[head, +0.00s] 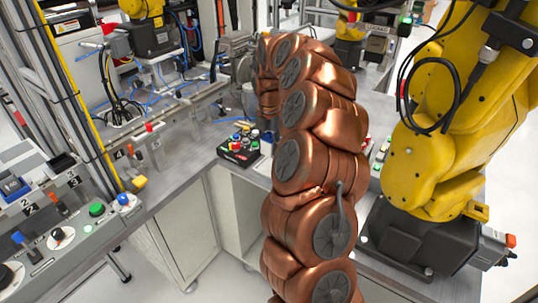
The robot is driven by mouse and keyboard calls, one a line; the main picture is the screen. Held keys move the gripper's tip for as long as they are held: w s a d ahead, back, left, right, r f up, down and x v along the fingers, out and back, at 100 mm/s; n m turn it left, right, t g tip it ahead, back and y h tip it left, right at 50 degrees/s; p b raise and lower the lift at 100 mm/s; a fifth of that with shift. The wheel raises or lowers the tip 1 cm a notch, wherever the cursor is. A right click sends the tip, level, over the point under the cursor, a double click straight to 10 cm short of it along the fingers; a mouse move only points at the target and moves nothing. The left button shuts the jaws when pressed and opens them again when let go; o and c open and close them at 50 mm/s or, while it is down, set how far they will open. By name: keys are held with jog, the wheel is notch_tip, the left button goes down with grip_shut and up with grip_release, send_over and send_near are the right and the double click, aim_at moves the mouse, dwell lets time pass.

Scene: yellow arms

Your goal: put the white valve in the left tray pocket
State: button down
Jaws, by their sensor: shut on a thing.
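My copper-coloured arm (312,150) rises through the middle of the head view and bends away over the bench. My gripper is hidden behind the arm's far end, so I cannot see its fingers or what is in them. I cannot make out the white valve. I cannot identify a tray with a left pocket either; the arm covers part of the bench where one could lie.
A black box (238,151) with several coloured knobs stands on the grey bench just left of my arm. A large yellow robot arm (445,150) on a dark base stands close on the right. A control panel (62,235) with buttons and switches fills the left front.

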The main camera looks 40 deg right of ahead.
aim_at(269, 166)
jog(key=shift+f+p, duration=0.4)
jog(key=shift+f, duration=1.8)
jog(key=shift+f, duration=0.6)
jog(key=c, duration=0.9)
grip_release()
jog(key=shift+c, duration=0.2)
notch_tip(269, 166, up, 12)
jog(key=shift+r+b, duration=0.1)
jog(key=shift+b, duration=1.05)
jog(key=shift+r, duration=0.55)
